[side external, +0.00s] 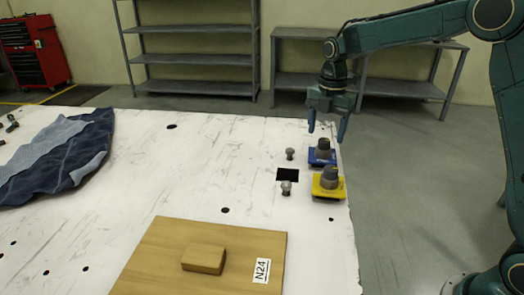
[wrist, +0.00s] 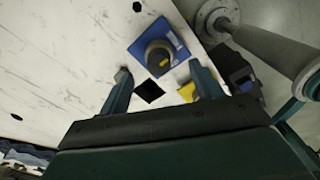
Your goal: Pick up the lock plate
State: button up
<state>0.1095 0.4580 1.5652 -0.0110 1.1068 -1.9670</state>
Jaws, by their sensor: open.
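No label shows which piece is the lock plate. A blue plate (side external: 313,162) with a dark grey round turret (side external: 323,148) on it lies near the table's right edge. It also shows in the wrist view (wrist: 178,38), just beyond my fingertips. A yellow plate (side external: 318,190) with a similar turret (side external: 330,176) lies in front of the blue one. In the wrist view the yellow plate (wrist: 187,92) is partly hidden by my right finger. My gripper (side external: 326,134) is open and empty, pointing down above and slightly behind the blue plate. Its fingers (wrist: 161,75) are apart in the wrist view.
A black square (side external: 288,175) lies left of the plates, with two small grey knobs (side external: 290,153) beside it. A wooden board (side external: 150,270) with a block (side external: 204,259) and an N24 label is at the front. A blue cloth (side external: 60,160) covers the left. The table middle is clear.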

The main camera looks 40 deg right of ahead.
aim_at(325, 140)
jog(key=shift+w+d+f, duration=0.1)
jog(key=shift+d+f, duration=0.05)
jog(key=shift+f, duration=2.45)
jog(key=c, duration=1.3)
jog(key=shift+o, duration=0.2)
jog(key=shift+r, duration=0.1)
jog(key=shift+r, duration=5)
